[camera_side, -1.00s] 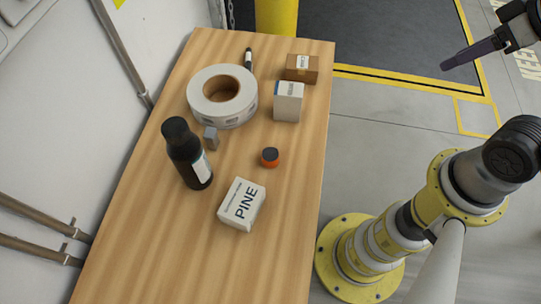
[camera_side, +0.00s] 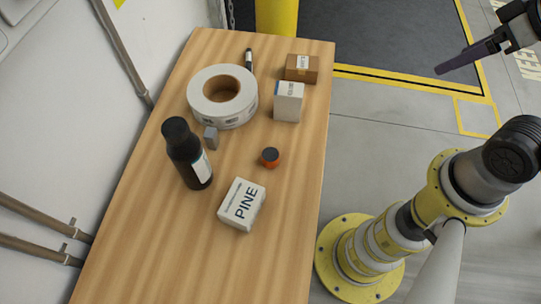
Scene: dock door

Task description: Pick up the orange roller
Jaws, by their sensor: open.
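The orange roller (camera_side: 271,162) is a small, short round thing with a dark grey top. It stands on the wooden table (camera_side: 150,265), right of the table's middle. My gripper (camera_side: 437,71) is at the upper right of the side view, over the floor beyond the table's right edge. It is open and empty, well apart from the roller. Its fingers are dark and seen from the side, so the gap between them is hidden.
A white PINE box (camera_side: 241,205) lies just below the roller. A dark bottle (camera_side: 187,155) and a small grey block (camera_side: 211,138) are to its left. A tape roll (camera_side: 222,97), a white box (camera_side: 288,101), a brown carton (camera_side: 301,68) and a marker (camera_side: 249,60) stand farther back.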

